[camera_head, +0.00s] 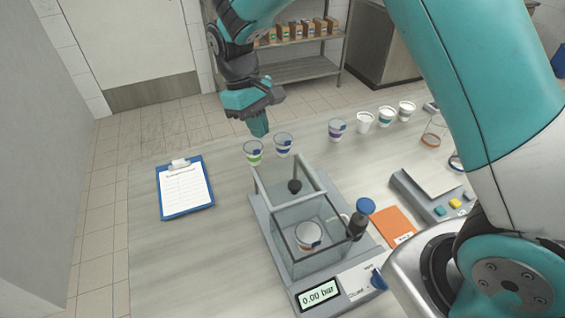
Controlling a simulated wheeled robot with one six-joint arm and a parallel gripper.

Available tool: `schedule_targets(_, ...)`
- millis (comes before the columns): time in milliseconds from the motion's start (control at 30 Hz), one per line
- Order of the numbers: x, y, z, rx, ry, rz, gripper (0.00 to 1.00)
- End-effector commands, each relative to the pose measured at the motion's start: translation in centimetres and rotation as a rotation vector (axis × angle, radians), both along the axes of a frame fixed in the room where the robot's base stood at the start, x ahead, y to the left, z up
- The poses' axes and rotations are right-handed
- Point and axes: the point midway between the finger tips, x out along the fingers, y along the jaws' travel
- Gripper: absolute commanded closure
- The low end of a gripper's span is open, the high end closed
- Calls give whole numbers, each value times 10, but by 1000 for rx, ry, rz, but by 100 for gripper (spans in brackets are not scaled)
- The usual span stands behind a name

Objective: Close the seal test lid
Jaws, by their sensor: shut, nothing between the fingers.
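The seal tester (275,232) is a grey base with a clear-walled chamber on the table. Its clear lid (278,177), with a dark knob (295,186), appears raised at the far side of the chamber, though the clear panes make its exact angle hard to tell. A sealed cup (308,236) stands inside the chamber. The display (319,294) reads 0.00 bar. My gripper (259,130) points down with its fingers shut and empty, beyond the tester and above the far table edge near two cups.
A black cylindrical part (357,226), an orange pad (391,226) and a scale (432,190) are at right. A clipboard (184,190) lies left.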

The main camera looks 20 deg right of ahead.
Motion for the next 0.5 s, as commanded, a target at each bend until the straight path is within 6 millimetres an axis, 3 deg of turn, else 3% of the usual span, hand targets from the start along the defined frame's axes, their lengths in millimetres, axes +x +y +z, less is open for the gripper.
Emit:
schedule_targets(400, -25, -13, -80, -1, 6, -1, 100)
schedule_targets(500, -40, -20, -79, 0, 4, -1, 100)
